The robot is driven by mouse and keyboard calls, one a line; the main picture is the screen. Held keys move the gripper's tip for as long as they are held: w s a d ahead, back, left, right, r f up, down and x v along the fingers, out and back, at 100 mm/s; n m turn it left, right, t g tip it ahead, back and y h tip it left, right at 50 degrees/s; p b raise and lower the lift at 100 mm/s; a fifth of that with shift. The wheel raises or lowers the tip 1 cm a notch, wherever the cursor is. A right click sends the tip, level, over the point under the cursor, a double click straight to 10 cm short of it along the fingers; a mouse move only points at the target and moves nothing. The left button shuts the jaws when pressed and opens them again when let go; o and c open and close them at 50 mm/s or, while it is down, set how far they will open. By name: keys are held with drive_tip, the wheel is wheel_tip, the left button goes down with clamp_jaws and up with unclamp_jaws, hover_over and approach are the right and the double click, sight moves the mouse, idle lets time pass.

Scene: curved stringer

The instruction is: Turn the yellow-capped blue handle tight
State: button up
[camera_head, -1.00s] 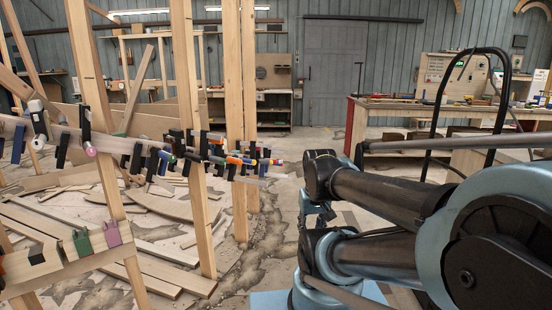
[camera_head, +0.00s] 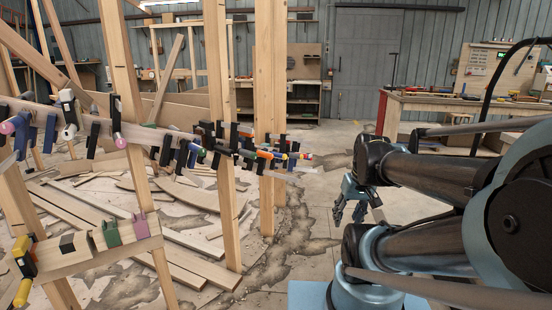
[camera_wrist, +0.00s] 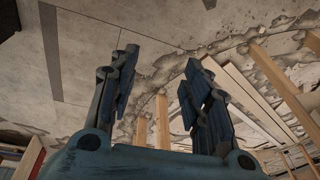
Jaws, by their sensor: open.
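A row of bar clamps with coloured handles runs along a curved wooden stringer (camera_head: 90,122) at the left and middle of the head view. Small blue and yellow parts (camera_head: 294,155) show at the row's right end; they are too small to tell which is the yellow-capped blue handle. My gripper (camera_head: 358,212) hangs to the right of that end, well apart from the clamps, with its fingers pointing down. In the wrist view my gripper (camera_wrist: 158,75) has its fingers spread, with nothing between them. No clamp is clear in that view.
Upright wooden posts (camera_head: 222,130) stand around the stringer. A yellow-handled clamp (camera_head: 24,262) is at the lower left, beside a rail with green and pink blocks (camera_head: 112,233). Loose planks lie on the floor. A red-sided workbench (camera_head: 384,112) stands at the back right.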

drive_tip(key=w+a+r+n+y, duration=0.2)
drive_tip(key=w+a, duration=0.2)
drive_tip(key=w, duration=0.3)
drive_tip(key=w+a+r+n+y, duration=0.2)
drive_tip(key=w+a+y, duration=0.1)
drive_tip(key=w, duration=0.3)
drive_tip(key=n+t+y, duration=0.6)
drive_tip(key=n+y, duration=0.3)
drive_tip(key=y, duration=0.1)
approach(276, 155)
drive_tip(key=x, duration=0.7)
drive_tip(key=w+x, duration=0.1)
drive_tip(key=x, duration=0.2)
drive_tip(key=shift+w+d+f, duration=0.1)
drive_tip(key=shift+w+f, duration=0.05)
drive_tip(key=shift+f, duration=0.1)
clamp_jaws()
